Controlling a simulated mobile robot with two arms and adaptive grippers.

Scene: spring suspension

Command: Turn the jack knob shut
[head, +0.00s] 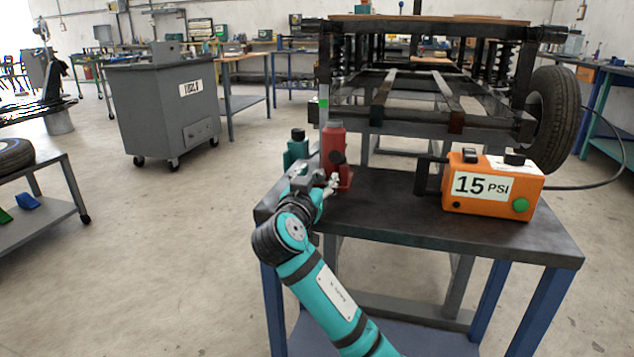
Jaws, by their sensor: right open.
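The red jack (333,140) stands upright near the left end of the dark workbench (400,205). A small dark round part, which looks like its knob (338,157), shows on the jack's near side. My right gripper (330,183) is open, low in front of the jack and slightly below that dark part. The fingertips are small and partly blend with the jack's base, so I cannot tell if they touch it. Part of the jack's lower left side is hidden behind my right arm. My left gripper is not in view.
An orange box marked 15 PSI (490,185), with a hose, stands on the bench's right. Behind is a dark metal frame (400,125) with a tire (553,118). A grey tool cabinet (160,110) stands at left. The bench between jack and box is clear.

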